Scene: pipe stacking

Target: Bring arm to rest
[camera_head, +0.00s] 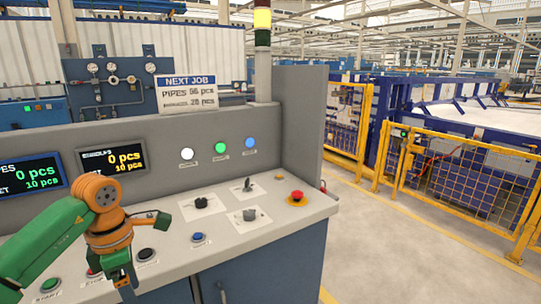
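My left arm, green with orange joints, reaches in from the left. Its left gripper (143,249) hangs over the front left part of the control console's sloping panel (240,222). Its two dark green fingers stand apart, with panel and a black button (146,254) showing between them. I see nothing held in it. Whether the fingers touch the panel is hard to tell. My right gripper is not in view.
A blue button (198,237), rotary switches (201,202) and a red emergency stop (297,196) are on the panel. Two counter displays (112,159) and a sign (187,94) stand behind. Yellow fencing (470,180) is at the right. The floor (390,260) beside the console is clear.

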